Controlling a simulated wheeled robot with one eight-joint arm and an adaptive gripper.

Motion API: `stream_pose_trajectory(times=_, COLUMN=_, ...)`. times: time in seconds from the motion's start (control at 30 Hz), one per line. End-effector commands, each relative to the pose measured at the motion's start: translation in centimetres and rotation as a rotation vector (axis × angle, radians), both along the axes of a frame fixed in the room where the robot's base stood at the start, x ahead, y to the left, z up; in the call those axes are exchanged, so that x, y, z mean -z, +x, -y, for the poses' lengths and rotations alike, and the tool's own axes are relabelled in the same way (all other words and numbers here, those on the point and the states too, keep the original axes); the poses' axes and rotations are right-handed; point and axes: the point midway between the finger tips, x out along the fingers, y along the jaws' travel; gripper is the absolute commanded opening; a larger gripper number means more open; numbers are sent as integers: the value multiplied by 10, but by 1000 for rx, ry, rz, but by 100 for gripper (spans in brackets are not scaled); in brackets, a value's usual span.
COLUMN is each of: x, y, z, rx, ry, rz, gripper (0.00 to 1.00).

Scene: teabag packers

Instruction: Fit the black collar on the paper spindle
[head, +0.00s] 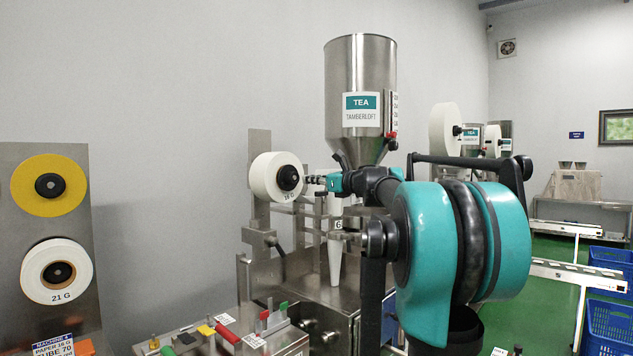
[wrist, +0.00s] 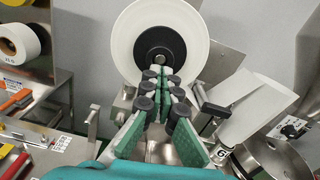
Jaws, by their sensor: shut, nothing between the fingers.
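A white paper roll (head: 264,178) hangs on the machine's upright plate, with the black collar (head: 289,177) at its centre. My gripper (head: 312,180) is just to the right of the collar in the head view. In the wrist view my gripper (wrist: 165,76) is shut and empty, its fingertips overlapping the collar's lower edge. I cannot tell whether they touch it.
A steel hopper (head: 360,90) labelled TEA stands above the machine. A white cone-like tube (head: 335,262) hangs below. At left, a panel (head: 100,215) carries a yellow roll (head: 36,199) and a white 21 G roll (head: 36,282). Blue crates (head: 607,325) stand at far right.

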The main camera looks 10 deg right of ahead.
Motion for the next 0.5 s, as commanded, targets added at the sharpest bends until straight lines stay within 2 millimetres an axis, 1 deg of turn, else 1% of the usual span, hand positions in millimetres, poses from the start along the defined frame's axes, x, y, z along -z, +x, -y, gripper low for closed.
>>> stream_pose_trajectory(times=0.13, x=0, y=15, z=-11, rx=-2, ry=0, rz=0, gripper=0)
stream_pose_trajectory(times=0.3, x=0, y=27, z=-20, rx=-1, ry=0, rz=0, gripper=0)
stream_pose_trajectory(times=0.5, x=0, y=30, z=-22, rx=0, ry=0, rz=0, gripper=0)
